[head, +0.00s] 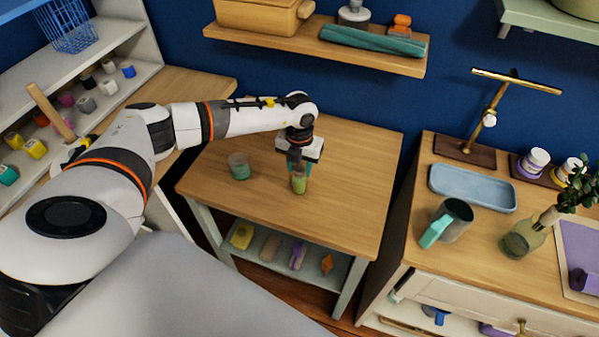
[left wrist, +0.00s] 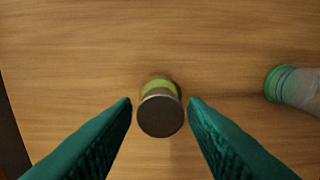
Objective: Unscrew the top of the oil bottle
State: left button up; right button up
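The oil bottle (head: 299,184), small and yellow-green, stands on the small wooden table below my left gripper (head: 298,164). In the left wrist view the bottle's round dark cap (left wrist: 160,116) faces the camera, with some of the yellow-green body (left wrist: 158,85) behind it. The two teal fingers of my left gripper (left wrist: 160,108) are apart, one on each side of the cap, with a gap on both sides. The head view does not show clearly how high the fingertips are against the cap. My right gripper is not in view.
A glass jar with green (head: 239,167) stands on the same table to the left; it also shows in the left wrist view (left wrist: 293,87). The small table's top (head: 345,205) is otherwise clear. A counter (head: 395,245) stands to the right, and a wall shelf (head: 380,62) hangs behind.

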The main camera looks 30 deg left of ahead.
pick_arm(q)
jog(key=c, duration=0.7)
jog(key=shift+f, duration=0.15)
